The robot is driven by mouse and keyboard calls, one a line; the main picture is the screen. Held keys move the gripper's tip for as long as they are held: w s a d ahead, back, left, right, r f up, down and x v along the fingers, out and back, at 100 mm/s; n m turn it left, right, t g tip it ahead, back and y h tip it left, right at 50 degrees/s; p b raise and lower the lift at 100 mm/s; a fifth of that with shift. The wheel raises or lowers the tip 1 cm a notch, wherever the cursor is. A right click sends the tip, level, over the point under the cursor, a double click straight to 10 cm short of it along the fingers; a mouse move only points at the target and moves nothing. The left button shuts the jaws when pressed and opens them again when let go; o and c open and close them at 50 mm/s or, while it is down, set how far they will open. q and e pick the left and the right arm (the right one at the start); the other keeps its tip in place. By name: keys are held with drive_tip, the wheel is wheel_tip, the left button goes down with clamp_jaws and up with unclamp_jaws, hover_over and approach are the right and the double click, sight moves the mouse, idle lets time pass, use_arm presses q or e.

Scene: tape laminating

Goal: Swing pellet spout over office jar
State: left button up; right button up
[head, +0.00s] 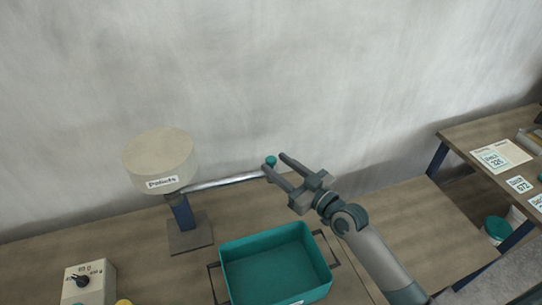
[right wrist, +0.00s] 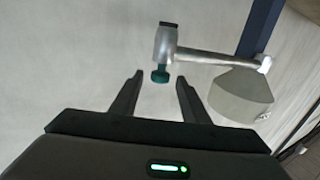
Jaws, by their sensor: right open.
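The pellet dispenser is a round cream hopper (head: 160,160) labelled "Pellets" on a blue post with a square foot. Its silver spout (head: 225,182) reaches out to the right and ends in a small teal knob (head: 271,160). My right gripper (head: 279,163) is open at the spout's end. In the right wrist view the knob (right wrist: 160,75) sits between and just beyond the open fingertips (right wrist: 160,82), with no clear contact. The hopper (right wrist: 240,95) shows at the right there. My left gripper is not in view. No jar labelled office can be made out.
A teal bin (head: 274,265) stands in a dark frame on the wooden bench below the spout. A control box with a dial (head: 84,281) is at the lower left. A side table (head: 500,135) with labelled cards and a teal-lidded tub (head: 496,229) are at the right.

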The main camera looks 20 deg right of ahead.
sight(275, 163)
drive_tip(key=shift+p+x, duration=0.3)
drive_tip(key=shift+x, duration=1.45)
clamp_jaws()
